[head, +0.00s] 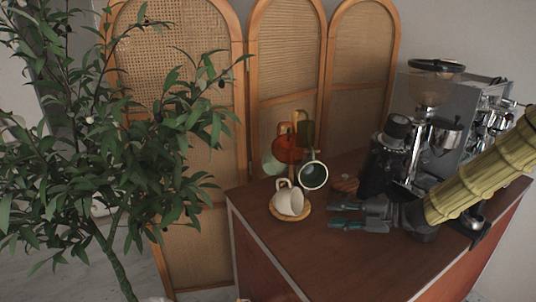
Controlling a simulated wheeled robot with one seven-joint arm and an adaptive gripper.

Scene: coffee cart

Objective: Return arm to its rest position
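My arm reaches in from the right in the head view, its link in a yellow-green sleeve. My gripper (345,214) has dark teal fingertips and points left, low over the cart top. The two fingers are apart with a gap between them, and I see nothing held. A white cup (289,201) lies tilted on a round wooden coaster (276,212), to the left of the fingertips and apart from them.
A mug rack (296,122) with orange and green mugs stands behind the cup. A coffee grinder (430,85) and espresso machine (478,110) stand at the right, close to my arm. A leafy plant (105,150) fills the left. The cart's front top (330,265) is clear.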

